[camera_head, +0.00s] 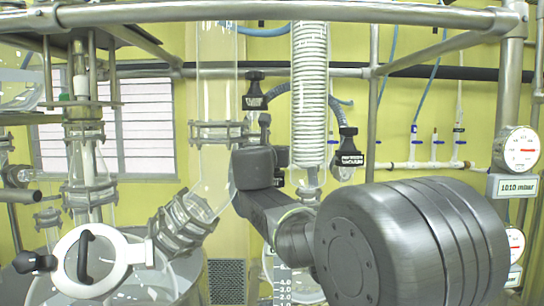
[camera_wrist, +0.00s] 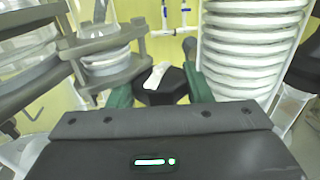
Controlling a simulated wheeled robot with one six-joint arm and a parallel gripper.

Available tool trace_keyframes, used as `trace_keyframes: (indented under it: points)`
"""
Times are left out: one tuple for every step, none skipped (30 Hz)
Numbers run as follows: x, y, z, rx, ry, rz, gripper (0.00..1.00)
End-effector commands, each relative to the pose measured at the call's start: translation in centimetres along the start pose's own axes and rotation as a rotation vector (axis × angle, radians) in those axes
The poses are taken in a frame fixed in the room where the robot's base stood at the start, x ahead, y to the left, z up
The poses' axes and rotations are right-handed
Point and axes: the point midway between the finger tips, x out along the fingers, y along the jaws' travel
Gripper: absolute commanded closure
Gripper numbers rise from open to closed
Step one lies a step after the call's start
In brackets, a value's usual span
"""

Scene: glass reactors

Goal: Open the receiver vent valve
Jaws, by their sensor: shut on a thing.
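My gripper (camera_wrist: 158,84) shows in the wrist view with its green fingers on either side of a black valve handle (camera_wrist: 168,88). The fingers are closed on the handle, which has a small white piece on its top. In the head view my gripper (camera_head: 258,160) is in front of the glassware, between the wide glass column and the coil condenser. Its body hides the held handle there. Part of a black label (camera_head: 279,178) shows just beside it. I cannot read the label or tell how far the valve is turned.
A coil condenser (camera_head: 309,95) stands close right of my gripper, and a flanged glass column (camera_head: 217,90) close left. Other black labelled valves are at the upper left (camera_head: 254,100) and right (camera_head: 348,155). A gauge (camera_head: 518,149) reads beside a 1010 mbar sign. Metal rails surround the glassware.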

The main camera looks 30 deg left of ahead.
Motion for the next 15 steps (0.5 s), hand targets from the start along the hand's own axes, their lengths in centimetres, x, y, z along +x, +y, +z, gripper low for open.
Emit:
trace_keyframes:
  points:
    - [0.03, -0.31, -0.2, 0.001, -0.002, 0.027, 0.75]
    - [0.03, -0.32, -0.21, 0.001, -0.002, 0.048, 0.75]
    - [-0.02, -0.28, -0.21, 0.001, -0.002, 0.076, 0.75]
    - [0.04, -0.29, -0.19, 0.001, -0.001, 0.096, 0.75]
    - [0.06, -0.32, -0.18, 0.001, -0.001, 0.116, 0.75]
    - [0.03, -0.3, -0.16, 0.0, -0.002, 0.144, 0.75]
    - [0.01, -0.31, -0.16, 0.0, -0.002, 0.164, 0.75]
    - [0.01, -0.32, -0.16, 0.0, -0.002, 0.184, 0.75]
    - [0.07, -0.29, -0.15, 0.0, -0.001, 0.211, 0.75]
    - [0.08, -0.29, -0.15, 0.0, -0.001, 0.231, 0.75]
    - [0.09, -0.31, -0.15, 0.0, -0.001, 0.251, 0.75]
    - [0.04, -0.29, -0.14, 0.0, -0.001, 0.278, 0.75]
    - [0.08, -0.29, -0.11, 0.0, -0.001, 0.297, 0.75]
    - [0.11, -0.3, -0.1, -0.001, 0.0, 0.317, 0.75]
    - [0.1, -0.27, -0.1, -0.001, 0.0, 0.345, 0.75]
